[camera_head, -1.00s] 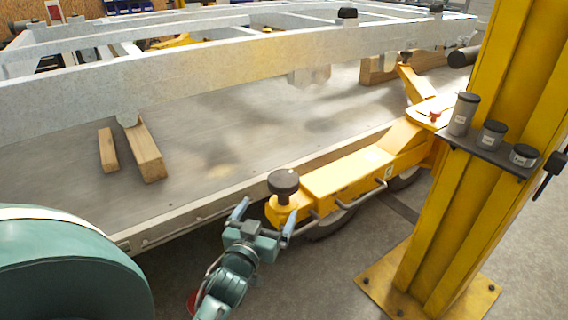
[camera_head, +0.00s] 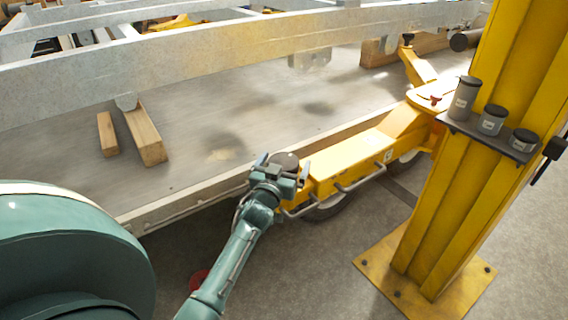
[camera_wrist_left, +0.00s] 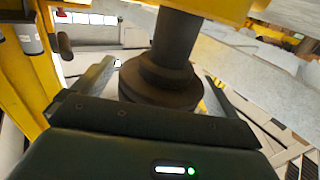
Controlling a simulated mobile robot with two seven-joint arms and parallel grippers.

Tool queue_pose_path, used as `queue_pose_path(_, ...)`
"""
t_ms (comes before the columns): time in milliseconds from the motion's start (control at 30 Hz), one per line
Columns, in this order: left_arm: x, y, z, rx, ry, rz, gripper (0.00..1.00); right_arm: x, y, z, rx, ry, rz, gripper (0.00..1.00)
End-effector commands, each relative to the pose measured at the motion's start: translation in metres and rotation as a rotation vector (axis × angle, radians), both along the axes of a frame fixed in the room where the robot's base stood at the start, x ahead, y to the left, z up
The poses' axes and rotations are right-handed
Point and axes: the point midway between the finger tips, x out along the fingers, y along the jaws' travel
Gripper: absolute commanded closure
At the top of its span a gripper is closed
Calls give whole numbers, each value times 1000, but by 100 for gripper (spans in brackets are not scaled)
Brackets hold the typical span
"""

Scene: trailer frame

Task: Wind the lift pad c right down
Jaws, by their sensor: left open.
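The lift pad (camera_head: 286,157) is a dark round pad at the near end of the yellow lift arm (camera_head: 345,154). In the left wrist view the pad (camera_wrist_left: 160,82) shows as a wide dark disc with a thick dark stem. My left gripper (camera_head: 283,167) is open, with one finger on either side of the pad. In the wrist view the pad lies between the fingers, and I cannot tell whether they touch it. The gripper hides the pad's lower part in the head view. My right gripper is not in view.
A grey trailer frame (camera_head: 190,58) spans above a flat grey platform (camera_head: 215,140) with wooden blocks (camera_head: 146,138). A yellow post (camera_head: 450,195) stands at the right, with a small shelf (camera_head: 478,135) of dark cylinders. Another dark pad (camera_head: 408,38) sits on the yellow arm farther back.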

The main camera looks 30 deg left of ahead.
Motion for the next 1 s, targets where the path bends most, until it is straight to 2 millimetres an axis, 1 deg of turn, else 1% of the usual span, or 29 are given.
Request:
queue_pose_path(167,0,0,0,0,0,0,2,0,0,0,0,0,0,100)
queue_pose_path(700,0,0,0,0,0,0,46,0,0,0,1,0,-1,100)
queue_pose_path(867,0,0,3,3,-1,-20,47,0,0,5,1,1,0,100)
queue_pose_path(1000,1,0,6,9,-1,-99,47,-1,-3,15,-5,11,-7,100)
